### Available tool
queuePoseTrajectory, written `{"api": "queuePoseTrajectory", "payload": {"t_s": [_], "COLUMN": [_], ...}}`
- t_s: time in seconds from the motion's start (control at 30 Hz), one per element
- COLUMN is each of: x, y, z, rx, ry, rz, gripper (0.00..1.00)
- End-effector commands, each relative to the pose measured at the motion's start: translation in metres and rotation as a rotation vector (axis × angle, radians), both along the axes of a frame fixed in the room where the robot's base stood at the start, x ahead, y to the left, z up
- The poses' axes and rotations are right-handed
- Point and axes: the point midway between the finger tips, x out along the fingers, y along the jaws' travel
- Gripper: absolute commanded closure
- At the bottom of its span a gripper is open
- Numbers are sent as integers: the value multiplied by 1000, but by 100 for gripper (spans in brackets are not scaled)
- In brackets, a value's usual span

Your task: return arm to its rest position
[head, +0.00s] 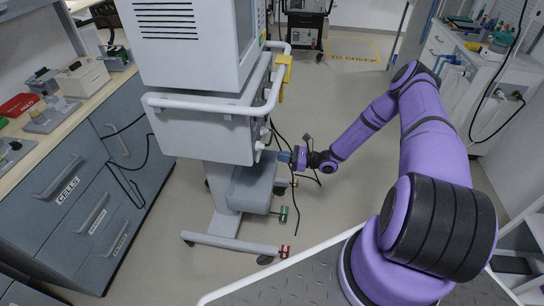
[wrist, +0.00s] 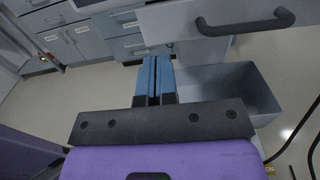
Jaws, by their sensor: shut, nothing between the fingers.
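My purple arm reaches out from the lower right in the head view, with several bends. My gripper (head: 284,157) is at its end, low beside the right side of the wheeled ventilator (head: 203,133). In the wrist view my gripper's blue fingers (wrist: 155,68) lie side by side with only a thin line between them, shut and empty. They point at the ventilator's white body (wrist: 210,30) with its dark handle, and over a grey bin-like base part (wrist: 232,90). I cannot tell whether the fingertips touch the ventilator.
A grey drawer counter (head: 78,190) with boxes on top stands at the left. Cables (head: 296,200) hang by the ventilator near my gripper. A white cabinet (head: 490,90) stands at the right. The floor (head: 345,80) behind my arm is open, with yellow marking tape.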

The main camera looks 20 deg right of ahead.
Motion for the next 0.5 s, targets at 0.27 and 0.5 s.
{"api": "queuePoseTrajectory", "payload": {"t_s": [0.27, 0.5], "x": [-29, -38], "y": [-42, -56], "z": [0, 0], "rx": [0, 0], "ry": [1, 1], "rz": [-2, -1], "gripper": [100, 100]}}
